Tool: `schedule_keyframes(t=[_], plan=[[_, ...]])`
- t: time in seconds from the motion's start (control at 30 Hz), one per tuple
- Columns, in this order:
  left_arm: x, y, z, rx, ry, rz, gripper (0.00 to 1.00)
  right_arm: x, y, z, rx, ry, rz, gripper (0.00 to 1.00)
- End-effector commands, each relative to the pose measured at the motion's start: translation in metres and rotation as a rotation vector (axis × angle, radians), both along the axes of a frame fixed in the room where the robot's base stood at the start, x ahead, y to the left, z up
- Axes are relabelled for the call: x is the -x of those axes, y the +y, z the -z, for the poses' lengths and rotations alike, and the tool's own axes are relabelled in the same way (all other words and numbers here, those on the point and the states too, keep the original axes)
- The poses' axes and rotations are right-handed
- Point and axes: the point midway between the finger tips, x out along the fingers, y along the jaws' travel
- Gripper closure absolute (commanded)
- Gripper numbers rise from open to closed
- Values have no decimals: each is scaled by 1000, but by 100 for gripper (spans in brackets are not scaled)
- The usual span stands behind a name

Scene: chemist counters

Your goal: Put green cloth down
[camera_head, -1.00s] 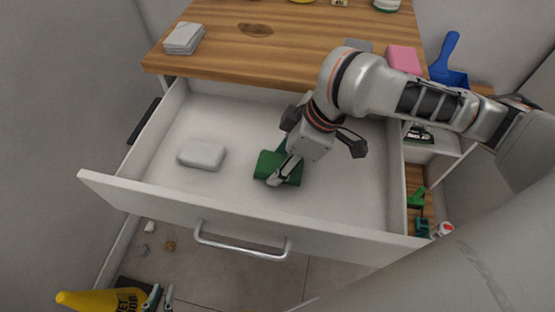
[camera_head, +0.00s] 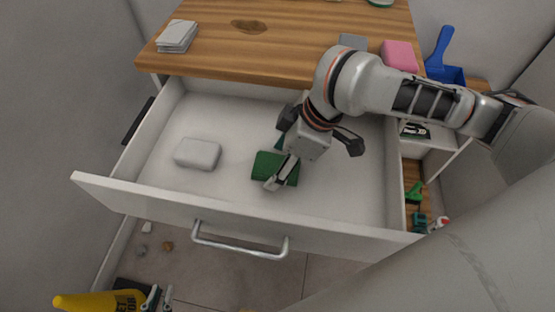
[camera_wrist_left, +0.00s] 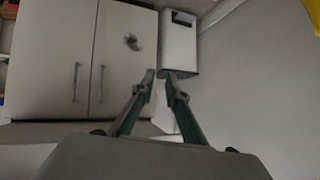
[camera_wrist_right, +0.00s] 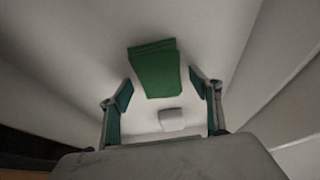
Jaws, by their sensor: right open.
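The green cloth (camera_head: 268,163) lies folded and flat on the floor of the open white drawer (camera_head: 335,195) in the head view. My right gripper (camera_head: 282,162) is over it, with one finger in front of part of the cloth. In the right wrist view, my right gripper (camera_wrist_right: 160,97) is open, its fingers wide apart, and the cloth (camera_wrist_right: 155,68) shows beyond and between them, apart from both. My left gripper (camera_wrist_left: 159,76) has its fingertips a little apart with nothing between them. In the head view, my left gripper's tips (camera_head: 158,297) show at the lower left, outside the drawer.
A white block (camera_head: 198,153) lies in the drawer left of the cloth. The drawer front has a metal handle (camera_head: 240,246). The wooden counter (camera_head: 270,50) above holds a pink block (camera_head: 399,55) and a grey stack (camera_head: 177,36). A yellow bottle (camera_head: 95,301) is at the lower left.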

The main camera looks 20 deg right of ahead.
Motion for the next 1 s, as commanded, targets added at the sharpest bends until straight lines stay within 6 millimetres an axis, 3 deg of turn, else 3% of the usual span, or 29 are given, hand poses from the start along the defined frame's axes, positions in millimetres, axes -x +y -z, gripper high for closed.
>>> schedule_keyframes(t=[0.03, 0.1, 0.2, 0.5, 0.7, 1.0], plan=[[-8, 0, -15, 0, -27, 0, 86, -1, -4, -17, 3, -17, 2, 37], [-13, 2, -24, -3, -44, -2, 86, 1, -8, -31, 2, -21, 4, 37], [-2, 7, -12, -14, -10, -12, 86, 5, -14, -53, 3, -25, 4, 37], [4, 16, -13, -29, 6, -31, 86, 19, -32, -99, 2, -14, 3, 37], [8, 18, -9, -33, 18, -35, 86, 23, -36, -109, 1, -6, 2, 37], [10, 19, -6, -33, 24, -36, 86, 24, -37, -108, 0, -2, 2, 37]])
